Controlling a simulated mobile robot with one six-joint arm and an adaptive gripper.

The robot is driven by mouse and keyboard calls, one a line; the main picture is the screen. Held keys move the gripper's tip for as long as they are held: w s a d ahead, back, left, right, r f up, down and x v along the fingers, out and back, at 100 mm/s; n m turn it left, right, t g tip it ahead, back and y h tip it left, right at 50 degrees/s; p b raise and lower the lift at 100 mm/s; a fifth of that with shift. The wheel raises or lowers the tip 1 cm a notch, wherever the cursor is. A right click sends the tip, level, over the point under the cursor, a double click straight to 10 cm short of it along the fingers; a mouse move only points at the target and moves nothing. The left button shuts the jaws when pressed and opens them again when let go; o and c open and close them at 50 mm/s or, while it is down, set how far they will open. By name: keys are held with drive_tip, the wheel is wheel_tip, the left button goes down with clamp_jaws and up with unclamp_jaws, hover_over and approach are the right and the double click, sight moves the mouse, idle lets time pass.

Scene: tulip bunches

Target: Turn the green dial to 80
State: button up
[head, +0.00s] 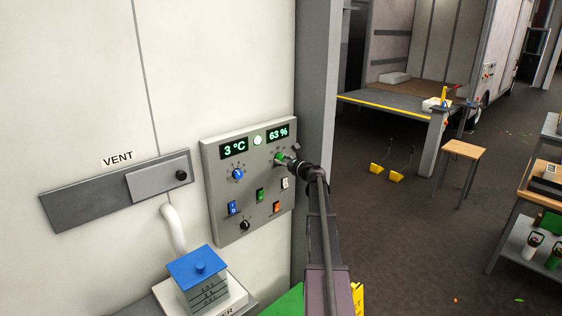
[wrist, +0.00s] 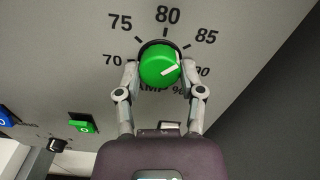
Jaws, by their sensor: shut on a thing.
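The green dial (wrist: 158,62) sits on the grey control panel between the two fingertips of my gripper (wrist: 160,70). The fingers are shut on the dial from the left and right sides. Its scale runs from 70 at left over 80 at the top to 90 at right. The white mark on the dial points right and slightly up, toward the 90 side, away from 80. In the head view the green dial (head: 279,159) shows at the panel's upper right, partly hidden by my gripper (head: 288,160).
The panel (head: 222,165) has displays reading 3 °C (head: 234,148) and 63 % (head: 277,134). A blue dial (head: 238,174), a green switch (wrist: 82,124) and a black knob (head: 244,225) are nearby. A blue-lidded box (head: 198,267) stands below. Open floor lies right.

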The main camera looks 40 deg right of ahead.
drive_tip(key=n, duration=0.4)
drive_tip(key=shift+n, duration=0.3)
drive_tip(key=shift+r+n, duration=0.1)
drive_tip(key=shift+n, duration=1.9)
drive_tip(key=shift+d, duration=0.1)
drive_tip(key=o, duration=1.2)
drive_tip(key=shift+w, duration=0.1)
drive_tip(key=shift+c, duration=0.2)
drive_tip(key=s+d, duration=0.1)
drive_tip(key=s, duration=1.1)
